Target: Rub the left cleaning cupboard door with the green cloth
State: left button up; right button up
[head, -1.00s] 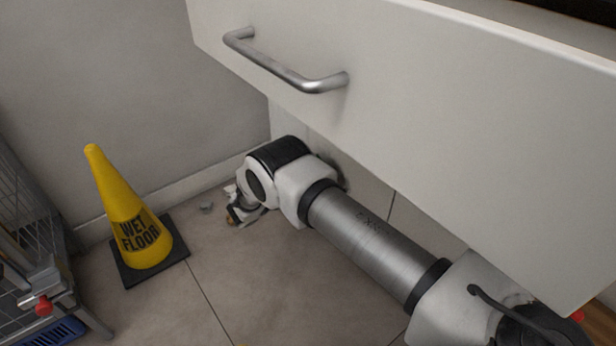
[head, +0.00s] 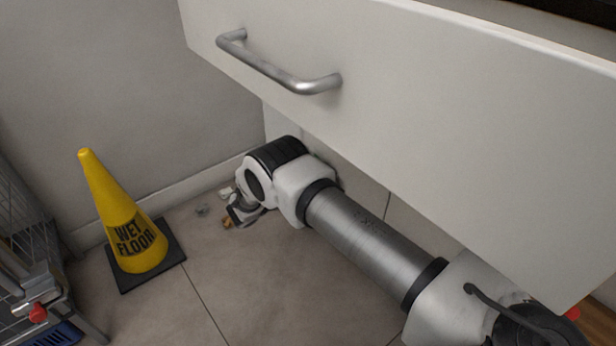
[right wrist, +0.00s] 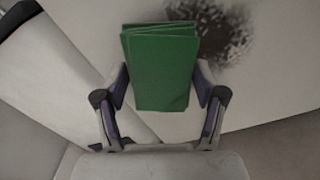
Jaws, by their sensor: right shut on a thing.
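In the right wrist view my right gripper (right wrist: 161,82) is shut on the folded green cloth (right wrist: 160,62). The cloth lies in front of a pale panel, seemingly the cupboard door (right wrist: 265,75), with a dark speckled smudge (right wrist: 222,32) just right of the cloth's top. I cannot tell whether the cloth touches the panel. In the head view my right arm reaches in from the right, under the white front with a bar handle. The cloth cannot be made out there, and the lower panel is mostly hidden by the arm and the overhanging front. My left gripper is not in view.
The white front with its metal handle (head: 280,75) overhangs my right arm closely. A yellow wet floor cone (head: 128,225) stands on the tiles at the left. A wire trolley (head: 30,270) stands at the far left. Floor between cone and arm is mostly clear.

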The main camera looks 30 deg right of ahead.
jog(key=shift+d, duration=0.4)
